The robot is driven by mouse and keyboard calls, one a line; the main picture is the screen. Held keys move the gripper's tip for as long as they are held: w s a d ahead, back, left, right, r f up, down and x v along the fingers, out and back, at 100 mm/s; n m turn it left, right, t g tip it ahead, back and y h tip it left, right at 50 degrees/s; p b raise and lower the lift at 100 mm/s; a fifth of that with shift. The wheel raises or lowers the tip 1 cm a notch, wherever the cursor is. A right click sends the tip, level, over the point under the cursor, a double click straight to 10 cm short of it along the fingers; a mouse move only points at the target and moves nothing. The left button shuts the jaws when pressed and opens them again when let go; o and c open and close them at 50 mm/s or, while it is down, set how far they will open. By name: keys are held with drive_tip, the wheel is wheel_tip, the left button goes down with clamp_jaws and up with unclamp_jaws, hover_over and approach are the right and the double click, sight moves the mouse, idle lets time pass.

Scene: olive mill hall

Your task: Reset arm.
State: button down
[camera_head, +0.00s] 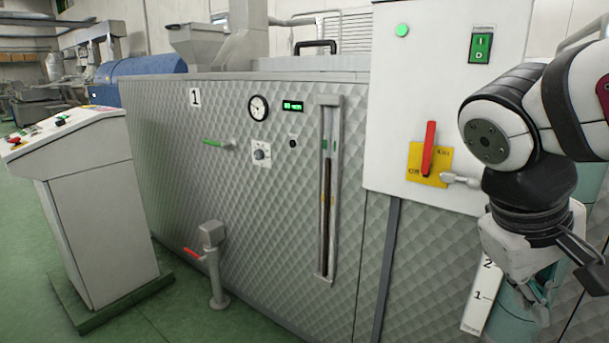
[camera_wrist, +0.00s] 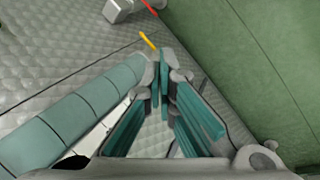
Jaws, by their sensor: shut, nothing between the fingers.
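My arm hangs at the right edge of the head view, with my gripper (camera_head: 540,305) low and pointing down in front of the quilted metal machine (camera_head: 285,215). In the wrist view my gripper (camera_wrist: 162,75) has its teal-padded fingers together at the tips, with nothing held. The fingertips appear apart from anything. A teal rounded, segmented part (camera_wrist: 70,120) lies left of the fingers in the wrist view.
A white switch box (camera_head: 390,110) with a red lever (camera_head: 428,148) on a yellow plate sits left of my arm. A control desk (camera_head: 85,190) stands at left, and a red-handled valve (camera_head: 213,260) by the machine's foot. Green floor (camera_wrist: 260,60) is clear at right in the wrist view.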

drive_tip(key=s+a+f+m+y, duration=0.1)
drive_tip(key=s+a+f+y, duration=0.25)
drive_tip(key=s, duration=0.25)
drive_tip(key=s+a+f+m+y, duration=0.1)
drive_tip(key=s+a+f+y, duration=0.1)
drive_tip(key=s+a, duration=0.35)
wheel_tip(320, 180, up, 16)
drive_tip(key=s+d+t+p, duration=0.1)
drive_tip(key=t+p, duration=0.2)
drive_tip(key=p, duration=1.1)
drive_tip(key=shift+r+n+p, duration=0.25)
drive_tip(key=shift+n+p, duration=0.05)
